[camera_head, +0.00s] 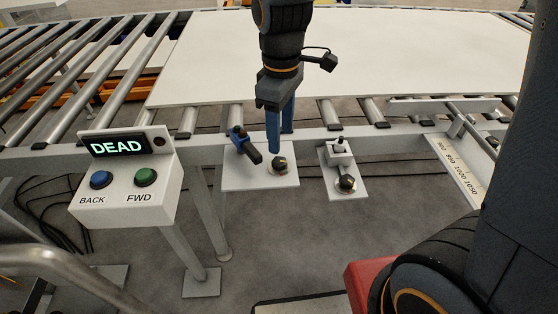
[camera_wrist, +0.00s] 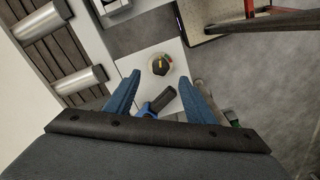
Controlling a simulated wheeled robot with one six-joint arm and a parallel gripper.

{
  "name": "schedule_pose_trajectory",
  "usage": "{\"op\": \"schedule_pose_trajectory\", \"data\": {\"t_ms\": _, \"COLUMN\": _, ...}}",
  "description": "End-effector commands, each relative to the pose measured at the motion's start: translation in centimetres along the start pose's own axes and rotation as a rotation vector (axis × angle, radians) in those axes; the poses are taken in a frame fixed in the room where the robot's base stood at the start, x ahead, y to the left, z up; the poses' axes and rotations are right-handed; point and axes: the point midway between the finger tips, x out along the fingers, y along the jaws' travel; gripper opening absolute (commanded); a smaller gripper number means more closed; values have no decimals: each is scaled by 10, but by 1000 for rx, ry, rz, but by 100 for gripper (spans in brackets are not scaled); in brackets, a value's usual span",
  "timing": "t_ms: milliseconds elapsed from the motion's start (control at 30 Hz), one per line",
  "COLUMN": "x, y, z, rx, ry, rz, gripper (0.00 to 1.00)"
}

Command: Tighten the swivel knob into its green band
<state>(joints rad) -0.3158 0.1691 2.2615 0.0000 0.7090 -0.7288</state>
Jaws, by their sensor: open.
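A black knob (camera_head: 280,164) with a pale pointer sits on a white plate under the conveyor edge. In the wrist view the same knob (camera_wrist: 160,64) shows an orange pointer on a round dial; its coloured bands are too small to read surely. My gripper (camera_head: 281,142) points down with blue fingers just above and behind the knob. In the wrist view the fingertips (camera_wrist: 160,76) are apart, with the knob between and just beyond them. Nothing is held. A second black knob (camera_head: 346,183) is on the right plate; which one is the swivel knob I cannot tell.
A blue valve with a black lever (camera_head: 247,147) stands left of the near knob. A toggle (camera_head: 339,148) is above the second knob. A control box (camera_head: 125,178) reading DEAD is at left. A white panel (camera_head: 350,55) lies on the rollers behind.

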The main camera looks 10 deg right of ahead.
Motion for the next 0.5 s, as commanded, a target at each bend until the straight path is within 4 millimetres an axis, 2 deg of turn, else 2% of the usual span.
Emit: {"op": "schedule_pose_trajectory", "data": {"t_ms": 500, "x": 66, "y": -3, "z": -2, "rx": -16, "ry": -4, "rz": -4, "gripper": 49}}
